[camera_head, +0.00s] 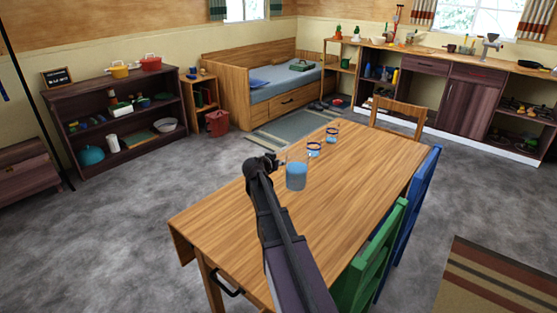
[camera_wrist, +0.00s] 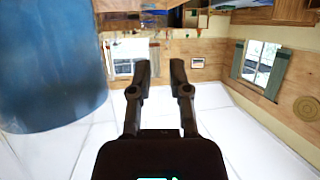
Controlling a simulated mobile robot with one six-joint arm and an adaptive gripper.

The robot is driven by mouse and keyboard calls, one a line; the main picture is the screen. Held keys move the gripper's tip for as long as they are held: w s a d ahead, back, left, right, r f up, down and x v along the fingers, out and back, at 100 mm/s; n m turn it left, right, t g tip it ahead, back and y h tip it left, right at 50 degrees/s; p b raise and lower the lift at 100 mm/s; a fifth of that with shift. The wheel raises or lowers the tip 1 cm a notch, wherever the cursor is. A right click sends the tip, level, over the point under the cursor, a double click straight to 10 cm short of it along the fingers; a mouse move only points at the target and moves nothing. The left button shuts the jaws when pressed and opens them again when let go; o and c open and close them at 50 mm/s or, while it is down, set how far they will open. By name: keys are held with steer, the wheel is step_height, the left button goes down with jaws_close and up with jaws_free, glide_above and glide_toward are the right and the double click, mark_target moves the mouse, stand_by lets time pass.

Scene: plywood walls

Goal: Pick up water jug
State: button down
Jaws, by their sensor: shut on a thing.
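The water jug (camera_head: 296,176) is clear with blue water in it. It is upright over the far half of the wooden table (camera_head: 235,215); I cannot tell whether its base touches the top. My gripper (camera_head: 272,160) is at the jug's left side in the head view. In the wrist view the jug (camera_wrist: 50,65) fills the left, large and blue, beside the two dark fingers of my gripper (camera_wrist: 160,72). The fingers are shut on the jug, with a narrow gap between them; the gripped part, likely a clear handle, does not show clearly.
Two glasses with blue bands, one nearer (camera_head: 314,149) and one farther (camera_head: 332,135), stand beyond the jug. A green chair (camera_head: 372,255) and a blue chair (camera_head: 415,205) line the table's right side; a wooden chair (camera_head: 399,112) is at its far end. The table's near left is clear.

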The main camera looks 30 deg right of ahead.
steer(key=shift+s+a+r, duration=0.1)
steer(key=shift+s+a, duration=0.2)
steer(key=shift+s, duration=0.4)
steer(key=shift+s+a+r, duration=0.1)
steer(key=shift+s+a, duration=0.15)
steer(key=shift+s, duration=0.45)
steer(key=shift+r, duration=0.1)
step_height(320, 180, up, 15)
steer(key=p, duration=1.5)
steer(key=shift+s, duration=0.3)
